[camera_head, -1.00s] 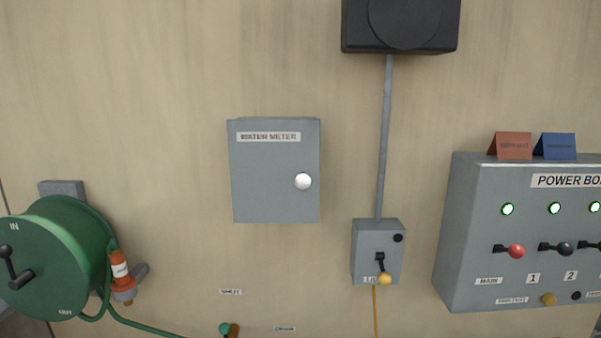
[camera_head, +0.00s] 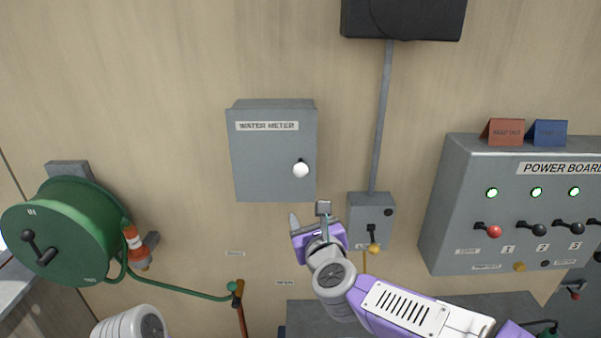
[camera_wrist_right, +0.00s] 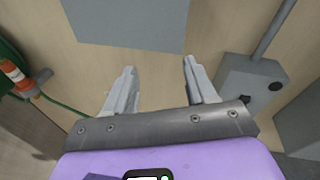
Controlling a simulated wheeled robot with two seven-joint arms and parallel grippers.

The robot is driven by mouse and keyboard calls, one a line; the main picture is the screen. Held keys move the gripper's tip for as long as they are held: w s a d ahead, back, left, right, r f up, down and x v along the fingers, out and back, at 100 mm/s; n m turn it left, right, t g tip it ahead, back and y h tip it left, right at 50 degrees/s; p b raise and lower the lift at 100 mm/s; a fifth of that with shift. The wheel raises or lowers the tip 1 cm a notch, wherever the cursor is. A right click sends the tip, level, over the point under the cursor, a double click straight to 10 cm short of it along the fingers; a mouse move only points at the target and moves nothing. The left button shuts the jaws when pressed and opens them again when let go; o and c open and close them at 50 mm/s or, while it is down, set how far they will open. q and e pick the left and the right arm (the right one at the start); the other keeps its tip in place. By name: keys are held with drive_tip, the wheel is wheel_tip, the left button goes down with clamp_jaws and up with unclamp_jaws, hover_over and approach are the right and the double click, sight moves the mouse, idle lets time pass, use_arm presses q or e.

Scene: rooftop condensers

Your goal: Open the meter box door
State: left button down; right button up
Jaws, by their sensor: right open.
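The grey meter box (camera_head: 262,160), labelled WATER METER, is fixed to the wall in the middle of the head view. Its door is shut, with a round white knob (camera_head: 300,170) at the right side. My right gripper (camera_head: 308,214) is open and empty, just below the box and its knob, apart from both. In the right wrist view the two fingers (camera_wrist_right: 160,80) are spread, and the lower part of the meter box (camera_wrist_right: 130,20) shows beyond them. The knob is not in that view. My left gripper is not in view.
A small grey switch box (camera_head: 372,215) with a lever and a conduit is right of my gripper. The power board (camera_head: 510,205) is farther right. A green hose reel (camera_head: 65,235) is at the left, its hose running to a tap. Open wall lies left of the meter box.

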sight(302, 174)
drive_tip(key=s+r+m, duration=0.1)
drive_tip(key=r, duration=0.2)
drive_tip(key=s+r+m+t, duration=0.1)
drive_tip(key=r+m, duration=0.1)
drive_tip(key=r, duration=0.1)
drive_tip(key=s+r+m, duration=0.1)
drive_tip(key=r, duration=0.2)
drive_tip(key=shift+a+r+m+t, duration=0.1)
drive_tip(key=shift+a+m+t, duration=0.05)
drive_tip(key=shift+m+t, duration=0.15)
drive_tip(key=shift+w+r+p, duration=0.15)
drive_tip(key=shift+w+p, duration=0.15)
drive_tip(key=w+p, duration=0.1)
drive_tip(key=w, duration=0.2)
drive_tip(key=w+a+p, duration=0.1)
drive_tip(key=w, duration=0.2)
drive_tip(key=shift+w+a, duration=0.2)
drive_tip(key=shift+w, duration=0.15)
drive_tip(key=shift+c, duration=0.3)
clamp_jaws()
